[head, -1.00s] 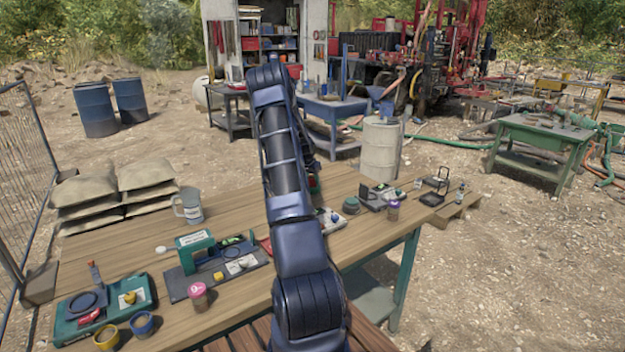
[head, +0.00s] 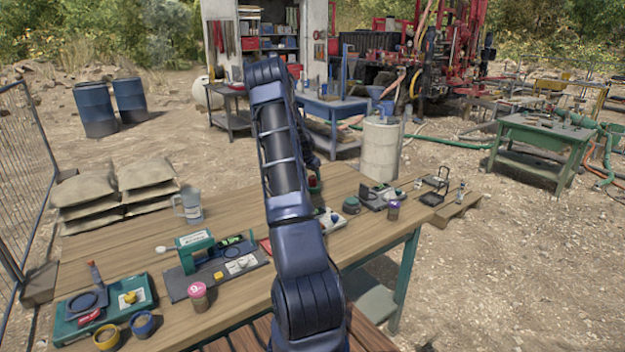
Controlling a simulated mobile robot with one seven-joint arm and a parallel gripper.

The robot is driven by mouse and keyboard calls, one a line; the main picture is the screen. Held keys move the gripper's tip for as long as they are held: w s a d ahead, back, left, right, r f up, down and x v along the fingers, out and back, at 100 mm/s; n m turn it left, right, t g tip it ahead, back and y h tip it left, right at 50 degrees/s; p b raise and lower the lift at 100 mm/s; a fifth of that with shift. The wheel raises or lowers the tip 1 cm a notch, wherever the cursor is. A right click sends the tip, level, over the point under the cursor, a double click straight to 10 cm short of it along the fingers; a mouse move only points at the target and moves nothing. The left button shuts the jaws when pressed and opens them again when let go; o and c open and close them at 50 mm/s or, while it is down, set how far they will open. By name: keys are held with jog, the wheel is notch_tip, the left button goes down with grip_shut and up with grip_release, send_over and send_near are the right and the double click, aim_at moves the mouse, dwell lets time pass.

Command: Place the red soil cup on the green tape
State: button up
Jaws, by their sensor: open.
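A small red item (head: 313,182), likely the red soil cup, shows just right of my arm on the wooden table. A little green (head: 315,194) shows directly below it and may be the green tape; whether the cup rests on it I cannot tell. My gripper (head: 311,164) is partly hidden behind my arm, just above the red item. It is open, but its fingertips are not clear and contact cannot be judged.
The wooden table (head: 130,246) holds a green tray (head: 64,334), a pink-lidded cup (head: 198,296), yellow (head: 107,338) and blue (head: 143,325) cups at the front left, and a purple-lidded cup (head: 393,210) at right. A grey mug (head: 190,208) stands near the sandbags.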

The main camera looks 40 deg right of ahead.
jog(key=v, duration=1)
jog(key=s+a+r+n+t+y, duration=0.1)
jog(key=s+a+r+n, duration=0.1)
jog(key=s+a+r, duration=0.55)
jog(key=s+a+r+n+y, duration=0.1)
jog(key=s+a+r+n, duration=0.3)
jog(key=a, duration=0.6)
jog(key=s+a+r+t+y, duration=0.1)
jog(key=s+a+r, duration=0.3)
jog(key=a+r, duration=0.4)
jog(key=s+a+n, duration=0.3)
jog(key=s+a, duration=0.6)
jog(key=s, duration=0.4)
jog(key=s+a+n+y, duration=0.1)
jog(key=s+a+n, duration=0.3)
jog(key=s+a, duration=0.5)
jog(key=s, duration=0.4)
jog(key=shift+s+a+f+t, duration=0.15)
jog(key=shift+s+f+t, duration=0.1)
jog(key=shift+s+t, duration=0.15)
